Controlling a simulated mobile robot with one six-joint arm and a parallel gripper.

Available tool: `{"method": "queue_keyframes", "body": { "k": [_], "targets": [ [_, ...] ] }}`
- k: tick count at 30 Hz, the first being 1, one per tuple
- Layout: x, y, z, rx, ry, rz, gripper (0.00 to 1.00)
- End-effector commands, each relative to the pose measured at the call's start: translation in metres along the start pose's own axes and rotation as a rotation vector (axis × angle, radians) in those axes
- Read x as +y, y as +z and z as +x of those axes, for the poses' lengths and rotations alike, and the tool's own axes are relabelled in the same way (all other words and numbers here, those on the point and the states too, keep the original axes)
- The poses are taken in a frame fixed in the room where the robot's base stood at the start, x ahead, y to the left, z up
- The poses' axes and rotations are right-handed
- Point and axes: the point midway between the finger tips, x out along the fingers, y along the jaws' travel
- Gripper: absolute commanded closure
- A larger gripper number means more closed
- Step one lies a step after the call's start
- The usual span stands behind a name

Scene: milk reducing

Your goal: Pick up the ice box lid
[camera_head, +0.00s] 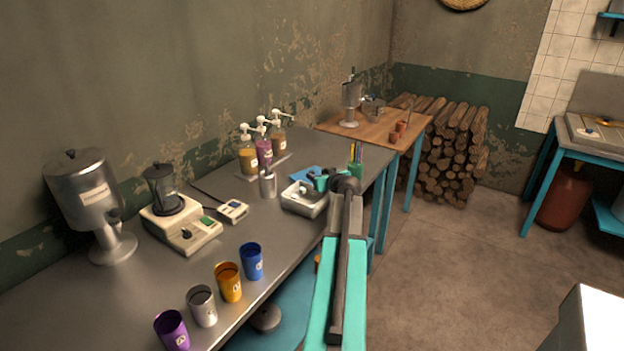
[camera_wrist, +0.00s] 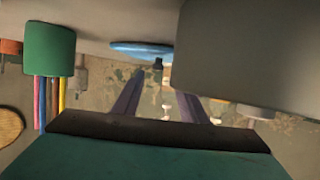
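The ice box lid appears to be the flat blue piece (camera_head: 303,173) on the metal counter, just behind the white ice box (camera_head: 301,206). In the wrist view, which looks upside down, the blue lid (camera_wrist: 135,47) shows a small dark knob. The ice box looks uncovered; its grey side (camera_wrist: 250,55) fills the upper right of the wrist view. My gripper (camera_wrist: 160,95) has two dark fingers apart with nothing held between them, pointing towards the lid's knob. In the head view, my arm partly hides the gripper near the ice box.
A green cup of coloured sticks (camera_head: 356,165) stands close to the right of the lid; it also shows in the wrist view (camera_wrist: 49,50). A metal cup (camera_head: 267,184) and syrup bottles (camera_head: 263,150) stand left and behind. A blender (camera_head: 165,190) and several cups are further left.

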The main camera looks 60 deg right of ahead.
Motion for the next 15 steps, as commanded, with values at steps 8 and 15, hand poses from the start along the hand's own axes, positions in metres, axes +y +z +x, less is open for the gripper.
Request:
{"method": "queue_keyframes", "body": {
  "k": [8,15],
  "targets": [
    [0.002,-0.001,0.008,-0.001,0.0,0.001,0.61],
    [0.006,-0.003,0.028,-0.001,0.001,0.001,0.61]
  ]
}}
